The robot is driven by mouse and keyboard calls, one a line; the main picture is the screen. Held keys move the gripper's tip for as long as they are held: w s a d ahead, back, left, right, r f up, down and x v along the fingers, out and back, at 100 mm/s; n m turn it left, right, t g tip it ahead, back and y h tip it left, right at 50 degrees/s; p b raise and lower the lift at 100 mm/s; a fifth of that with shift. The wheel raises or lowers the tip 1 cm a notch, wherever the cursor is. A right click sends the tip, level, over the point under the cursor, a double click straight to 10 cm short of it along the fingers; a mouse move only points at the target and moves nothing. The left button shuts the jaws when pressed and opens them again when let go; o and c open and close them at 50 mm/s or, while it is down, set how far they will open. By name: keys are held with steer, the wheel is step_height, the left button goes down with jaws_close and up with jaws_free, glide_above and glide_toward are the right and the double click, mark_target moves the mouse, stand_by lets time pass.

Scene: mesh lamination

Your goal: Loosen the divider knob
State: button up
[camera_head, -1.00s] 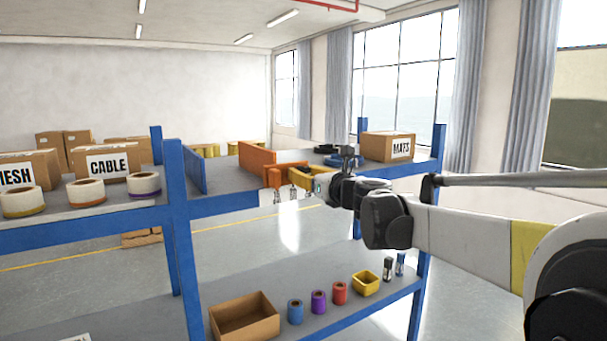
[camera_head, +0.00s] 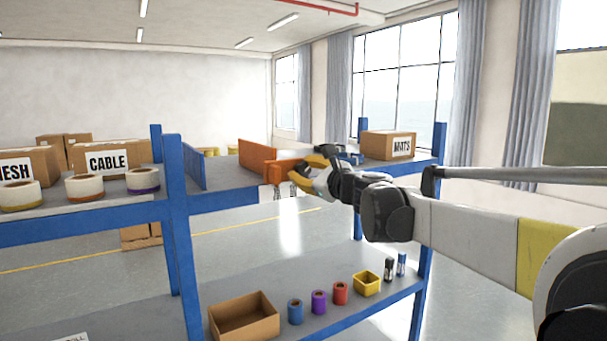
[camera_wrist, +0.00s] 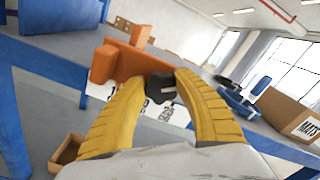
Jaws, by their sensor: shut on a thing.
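In the wrist view, the dark divider knob (camera_wrist: 161,86) sits between the tips of my gripper (camera_wrist: 160,82), with both yellow fingers closed on it. The orange divider (camera_wrist: 122,60) stands directly behind the knob on the shelf. White labels with dark marks on the shelf's front edge (camera_wrist: 160,110) show below the knob, partly hidden by the fingers. In the head view, my gripper (camera_head: 296,174) is at the shelf front beside the orange divider (camera_head: 258,160); the knob is hidden there.
A blue divider (camera_head: 195,168) stands left of the orange one. A MATS box (camera_head: 388,146) is at the right end of the shelf, with dark blue items (camera_wrist: 232,100) nearby. Blue uprights (camera_head: 185,240) frame the rack. The lower shelf holds an open carton (camera_head: 244,318), rolls and a yellow bin (camera_head: 366,284).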

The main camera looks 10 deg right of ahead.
steer(key=n+b, duration=0.1)
steer(key=n, duration=0.4)
steer(key=shift+a+f+n, duration=0.1)
steer(key=shift+n, duration=0.2)
steer(key=n+b, duration=0.1)
steer(key=n, duration=0.4)
steer(key=shift+n, duration=0.3)
steer(key=o, duration=1.2)
steer(key=shift+f, duration=0.1)
steer(key=shift+c, duration=0.2)
steer(key=v, duration=1.2)
